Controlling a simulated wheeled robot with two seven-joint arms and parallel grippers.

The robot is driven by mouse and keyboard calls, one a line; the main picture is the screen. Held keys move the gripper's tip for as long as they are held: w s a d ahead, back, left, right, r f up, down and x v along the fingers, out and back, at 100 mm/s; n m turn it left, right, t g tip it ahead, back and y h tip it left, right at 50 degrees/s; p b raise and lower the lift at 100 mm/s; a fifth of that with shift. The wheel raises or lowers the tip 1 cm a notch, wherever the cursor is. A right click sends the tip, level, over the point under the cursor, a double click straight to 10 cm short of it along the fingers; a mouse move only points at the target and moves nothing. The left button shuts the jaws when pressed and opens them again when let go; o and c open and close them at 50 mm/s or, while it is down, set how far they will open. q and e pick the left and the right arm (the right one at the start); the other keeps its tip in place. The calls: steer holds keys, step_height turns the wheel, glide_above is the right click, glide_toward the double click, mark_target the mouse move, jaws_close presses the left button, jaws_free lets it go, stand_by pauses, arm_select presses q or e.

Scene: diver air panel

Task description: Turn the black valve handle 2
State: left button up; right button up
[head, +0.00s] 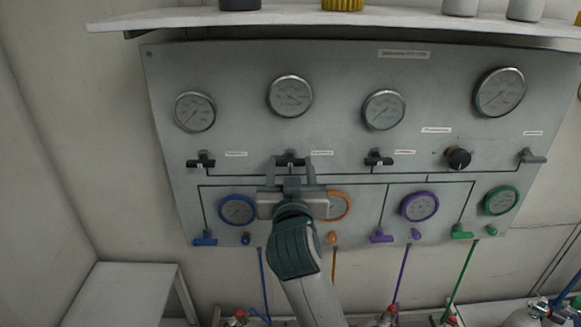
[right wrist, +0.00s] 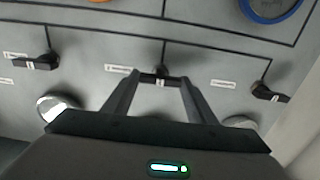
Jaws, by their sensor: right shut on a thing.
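The grey air panel (head: 240,70) fills the wall in the head view. Three black valve handles sit in a row below the gauges. The middle black handle (head: 290,159) is between the fingertips of my right gripper (head: 291,166), which is shut on it. In the right wrist view the fingers (right wrist: 160,82) close on this handle (right wrist: 160,77) from both sides. The left black handle (head: 201,161) and the right black handle (head: 378,159) stand free. In the right wrist view two other black handles show, one at the left (right wrist: 30,61) and one at the right (right wrist: 268,93). My left gripper is not seen.
Round gauges (head: 290,96) sit above the handles. A black knob (head: 458,158) and a grey handle (head: 532,156) are further right. Coloured gauges and levers, such as the blue lever (head: 205,239), line the lower panel. A shelf (head: 300,16) juts out above.

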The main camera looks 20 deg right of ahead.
steer(key=shift+n, duration=0.4)
steer(key=n, duration=1.1)
steer(key=shift+n, duration=2.1)
steer(key=o, duration=1.1)
steer(key=shift+w, duration=0.1)
steer(key=shift+c, duration=0.2)
steer(key=shift+f, duration=0.1)
